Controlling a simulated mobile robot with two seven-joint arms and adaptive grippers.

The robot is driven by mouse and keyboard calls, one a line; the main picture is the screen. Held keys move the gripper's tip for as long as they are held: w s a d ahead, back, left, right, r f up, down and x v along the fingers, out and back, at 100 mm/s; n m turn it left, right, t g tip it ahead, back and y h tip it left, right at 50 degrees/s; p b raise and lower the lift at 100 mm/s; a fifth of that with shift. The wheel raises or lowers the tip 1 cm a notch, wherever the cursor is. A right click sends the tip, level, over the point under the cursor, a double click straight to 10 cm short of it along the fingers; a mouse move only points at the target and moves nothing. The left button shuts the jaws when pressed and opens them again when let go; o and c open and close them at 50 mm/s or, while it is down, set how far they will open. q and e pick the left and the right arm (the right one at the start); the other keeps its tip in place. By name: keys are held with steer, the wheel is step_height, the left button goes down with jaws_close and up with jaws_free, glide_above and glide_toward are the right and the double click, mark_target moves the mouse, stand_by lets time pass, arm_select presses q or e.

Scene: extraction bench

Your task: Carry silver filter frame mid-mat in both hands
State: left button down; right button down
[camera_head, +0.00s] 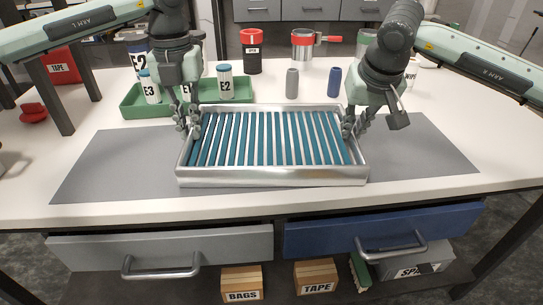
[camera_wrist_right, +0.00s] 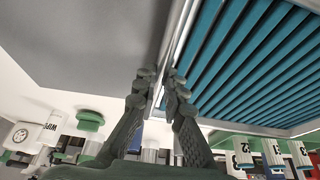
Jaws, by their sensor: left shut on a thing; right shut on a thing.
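The silver filter frame (camera_head: 270,177), with teal slats between silver bars, is level over the middle of the grey mat (camera_head: 420,160). I cannot tell whether it touches the mat. My left gripper (camera_head: 187,125) is shut on its left rim towards the back. My right gripper (camera_head: 354,127) is shut on its right rim towards the back. In the right wrist view the fingers (camera_wrist_right: 163,88) straddle the frame's rim (camera_wrist_right: 184,30), one on each side. The left fingertips are partly hidden against the rim.
A green tray (camera_head: 131,112) with E2 and E3 bottles stands behind the frame at left, close to my left gripper. A grey cylinder (camera_head: 292,83) and a blue cylinder (camera_head: 334,82) stand behind the frame. Grey (camera_head: 90,255) and blue (camera_head: 450,225) drawers are below the front edge.

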arm_select(q)
steer(key=c, duration=1.6)
jaws_free()
steer(key=shift+f, duration=0.2)
arm_select(e)
steer(key=c, duration=1.6)
jaws_free()
steer(key=shift+f, duration=0.15)
arm_select(q)
step_height(320, 180, up, 12)
arm_select(e)
steer(key=v, duration=1.2)
arm_select(q)
steer(key=shift+s, duration=0.1)
arm_select(e)
steer(key=shift+s, duration=0.15)
